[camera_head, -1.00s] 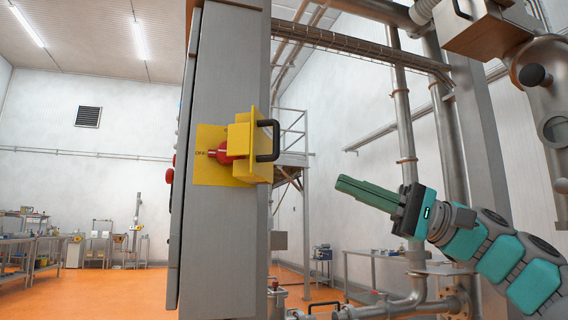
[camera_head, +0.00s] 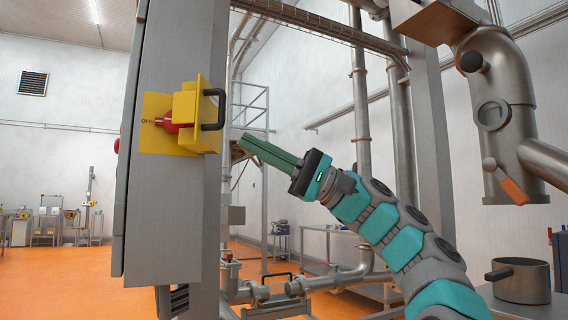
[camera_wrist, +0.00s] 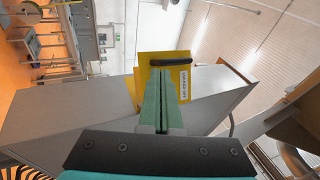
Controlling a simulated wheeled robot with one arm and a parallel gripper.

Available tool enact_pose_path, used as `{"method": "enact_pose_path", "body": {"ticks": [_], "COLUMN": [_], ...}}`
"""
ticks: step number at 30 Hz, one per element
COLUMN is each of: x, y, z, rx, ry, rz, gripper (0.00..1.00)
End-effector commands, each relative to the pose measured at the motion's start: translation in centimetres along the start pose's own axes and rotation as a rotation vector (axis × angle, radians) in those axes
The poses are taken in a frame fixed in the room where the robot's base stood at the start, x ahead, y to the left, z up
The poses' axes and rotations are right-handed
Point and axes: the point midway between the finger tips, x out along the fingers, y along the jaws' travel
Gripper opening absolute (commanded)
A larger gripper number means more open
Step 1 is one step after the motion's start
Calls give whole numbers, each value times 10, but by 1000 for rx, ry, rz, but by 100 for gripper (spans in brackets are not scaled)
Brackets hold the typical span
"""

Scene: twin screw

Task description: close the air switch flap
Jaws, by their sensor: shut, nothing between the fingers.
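The air switch is a yellow box on the side of a grey cabinet. Its yellow flap (camera_head: 211,120) stands out from the yellow back plate (camera_head: 155,108), with a black handle (camera_head: 214,110) on its outer side. A red switch knob (camera_head: 172,123) shows beside the flap next to the "OFF" mark. My gripper (camera_head: 242,139) is shut and empty, to the right of the flap and slightly below the handle, apart from it in the head view. In the wrist view the green fingers (camera_wrist: 163,75) point at the flap (camera_wrist: 182,80) and its black handle (camera_wrist: 170,62).
The grey cabinet (camera_head: 180,210) stands at left. Steel pipes (camera_head: 360,110) and a valve assembly (camera_head: 495,110) are at right. A metal pot (camera_head: 520,280) is at lower right. Open orange floor (camera_head: 65,275) lies left of the cabinet.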

Motion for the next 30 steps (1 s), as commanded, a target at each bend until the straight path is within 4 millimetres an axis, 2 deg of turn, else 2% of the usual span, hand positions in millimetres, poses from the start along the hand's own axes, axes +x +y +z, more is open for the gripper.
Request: {"method": "enact_pose_path", "body": {"ticks": [3,9,30], "x": [17,30,38], "y": [2,0,4], "z": [0,-1,6], "rx": [0,-1,-16], "ry": [-1,2,24], "rz": [4,0,2], "gripper": [0,0,0]}}
